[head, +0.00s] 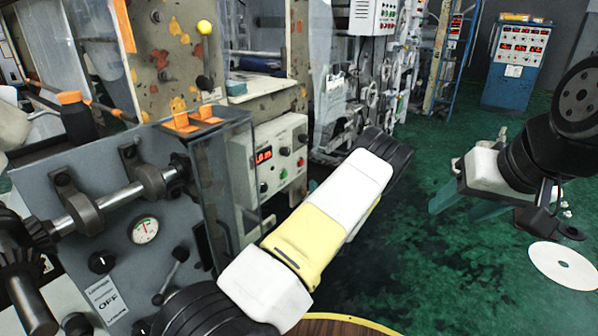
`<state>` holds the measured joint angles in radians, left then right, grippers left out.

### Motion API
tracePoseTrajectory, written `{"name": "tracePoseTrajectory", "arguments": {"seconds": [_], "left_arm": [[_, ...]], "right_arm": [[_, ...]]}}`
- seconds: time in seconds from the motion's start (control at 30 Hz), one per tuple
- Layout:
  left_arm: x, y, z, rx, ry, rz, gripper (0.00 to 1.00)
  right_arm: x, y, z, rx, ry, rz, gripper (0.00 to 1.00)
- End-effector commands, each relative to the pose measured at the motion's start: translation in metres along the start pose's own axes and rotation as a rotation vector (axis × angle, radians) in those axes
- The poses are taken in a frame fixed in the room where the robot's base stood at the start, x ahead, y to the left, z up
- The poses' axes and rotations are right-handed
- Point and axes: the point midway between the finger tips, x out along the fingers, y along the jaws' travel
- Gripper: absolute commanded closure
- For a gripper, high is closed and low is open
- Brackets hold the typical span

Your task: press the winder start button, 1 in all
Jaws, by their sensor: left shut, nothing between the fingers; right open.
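I cannot read which one is the start button. My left arm crosses in front of the box's lower right. Only a small teal tip of my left gripper (312,186) shows beside the box's right edge; the rest is hidden behind the arm. It is shut, and contact with a button cannot be seen. My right gripper (455,203) is open and empty at the right, above the green floor.
A grey machine panel with a gauge (144,230), shaft and OFF label fills the left foreground. A clear guard (225,185) stands between it and the box. A blue cabinet (515,65) is at the back right. A white disc (565,265) lies at the right.

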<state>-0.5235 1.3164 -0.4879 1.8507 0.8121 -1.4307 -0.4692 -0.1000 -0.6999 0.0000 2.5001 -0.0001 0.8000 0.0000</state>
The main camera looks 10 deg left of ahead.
Motion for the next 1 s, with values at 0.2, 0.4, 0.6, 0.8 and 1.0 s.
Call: {"name": "tracePoseTrajectory", "arguments": {"seconds": [0.2, 0.4, 0.6, 0.8, 1.0], "left_arm": [[-0.001, 0.000, 0.000, 0.004, 0.006, -0.002, 1.00], [0.001, -0.001, 0.001, 0.003, 0.004, -0.002, 1.00], [0.014, -0.010, 0.011, 0.003, 0.003, -0.003, 1.00], [0.034, -0.025, 0.026, 0.002, 0.003, -0.003, 1.00], [0.051, -0.037, 0.037, 0.003, 0.004, -0.002, 1.00]], "right_arm": [[0.000, 0.000, 0.000, 0.000, 0.000, 0.000, 0.46], [0.000, 0.000, 0.000, 0.000, 0.000, 0.000, 0.46], [0.000, 0.000, 0.000, 0.000, 0.000, 0.000, 0.46], [0.000, 0.000, 0.000, 0.000, 0.000, 0.000, 0.46], [0.000, 0.000, 0.000, 0.000, 0.000, 0.000, 0.46]]}}
